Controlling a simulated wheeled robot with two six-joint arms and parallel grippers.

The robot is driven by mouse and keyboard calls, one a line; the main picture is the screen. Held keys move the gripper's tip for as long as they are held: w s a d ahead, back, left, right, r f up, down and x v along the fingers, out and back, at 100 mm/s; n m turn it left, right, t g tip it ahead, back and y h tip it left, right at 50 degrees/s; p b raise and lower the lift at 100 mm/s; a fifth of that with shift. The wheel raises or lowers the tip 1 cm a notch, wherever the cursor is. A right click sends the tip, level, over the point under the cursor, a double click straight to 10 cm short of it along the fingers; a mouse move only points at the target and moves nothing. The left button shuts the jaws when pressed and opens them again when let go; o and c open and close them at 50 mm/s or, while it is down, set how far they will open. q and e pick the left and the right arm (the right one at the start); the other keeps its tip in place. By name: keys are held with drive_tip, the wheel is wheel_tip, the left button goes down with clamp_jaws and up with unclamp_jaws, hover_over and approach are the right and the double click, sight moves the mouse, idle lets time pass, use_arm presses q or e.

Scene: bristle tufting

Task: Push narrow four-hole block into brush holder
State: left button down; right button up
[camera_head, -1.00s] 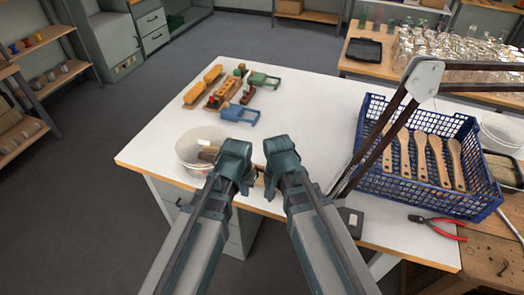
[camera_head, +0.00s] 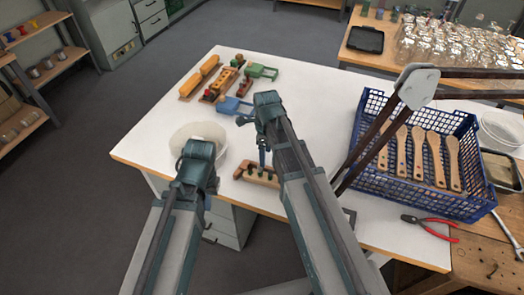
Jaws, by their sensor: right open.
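A small wooden piece (camera_head: 257,175) with several dark spots along it lies near the table's front edge, between my two arms. I cannot tell whether it is the four-hole block, the brush holder or both together. My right gripper (camera_head: 264,152) is open, just above and behind this piece, fingers pointing down. The arm hides its right end. My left gripper (camera_head: 198,160) is at the front of a pale round bowl (camera_head: 188,132), left of the wooden piece. Its fingertips are hidden, so its opening and any held thing cannot be seen.
Toy-like wooden vehicles (camera_head: 225,84), a green one (camera_head: 262,72) and a blue one (camera_head: 235,106) stand at the back left. A blue crate (camera_head: 420,192) with several wooden brushes stands right. Red-handled pliers (camera_head: 432,226) lie in front of it. The table's middle is clear.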

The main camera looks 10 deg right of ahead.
sight(265, 177)
drive_tip(key=shift+f, duration=0.15)
wheel_tip(265, 177, down, 14)
drive_tip(key=b, duration=1.4)
drive_tip(key=shift+r, duration=0.2)
